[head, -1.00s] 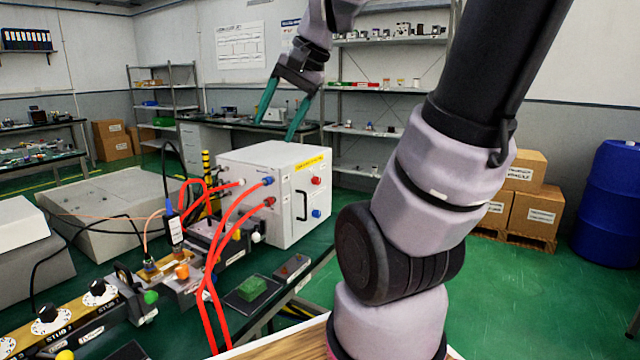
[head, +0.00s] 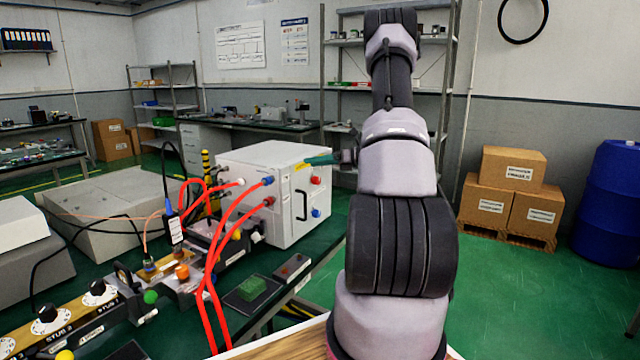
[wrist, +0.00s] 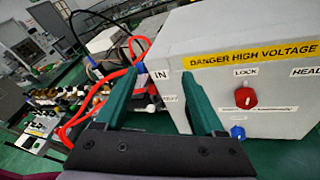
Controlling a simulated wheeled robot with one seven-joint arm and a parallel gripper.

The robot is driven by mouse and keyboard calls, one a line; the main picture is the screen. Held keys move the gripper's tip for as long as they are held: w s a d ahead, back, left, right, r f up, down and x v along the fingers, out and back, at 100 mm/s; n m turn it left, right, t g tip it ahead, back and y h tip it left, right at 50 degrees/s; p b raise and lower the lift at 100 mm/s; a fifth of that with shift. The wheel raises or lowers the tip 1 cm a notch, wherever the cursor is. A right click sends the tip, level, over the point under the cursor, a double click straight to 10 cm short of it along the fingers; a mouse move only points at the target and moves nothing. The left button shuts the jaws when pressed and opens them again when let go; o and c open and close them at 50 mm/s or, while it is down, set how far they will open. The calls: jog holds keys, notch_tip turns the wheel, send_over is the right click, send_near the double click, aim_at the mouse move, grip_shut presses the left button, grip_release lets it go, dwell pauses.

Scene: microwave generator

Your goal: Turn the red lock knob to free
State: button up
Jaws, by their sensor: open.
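The red lock knob (head: 316,180) is on the front face of a white cabinet (head: 265,165). In the wrist view the red knob (wrist: 245,97) sits under a "LOCK" label and right of both fingers. My gripper (wrist: 158,72) is open and empty, with teal fingers spread apart. One finger overlaps the left edge of the cabinet front in that view; I cannot tell whether it touches. In the head view my gripper (head: 322,160) shows as a teal finger just above the knob, partly hidden by my arm.
A blue knob (head: 316,213) is below the red one, and a black handle (head: 301,205) is to its left. Red hoses (head: 225,240) run along the cabinet's left side. A green block (head: 251,288) lies on the bench in front.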

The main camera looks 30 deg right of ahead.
aim_at(319, 181)
jog(key=d+f+m+t+h, duration=0.3)
jog(key=d+f+m+t, duration=0.2)
jog(key=d+f+m, duration=0.5)
jog(key=w+a, duration=0.1)
jog(key=w, duration=0.2)
jog(key=w+a+n, duration=0.1)
jog(key=w, duration=0.2)
jog(key=w+a+f+n, duration=0.1)
jog(key=w, duration=0.2)
jog(key=shift+w+a+f, duration=0.1)
jog(key=shift+w+a, duration=0.05)
jog(key=shift+w, duration=0.15)
grip_shut()
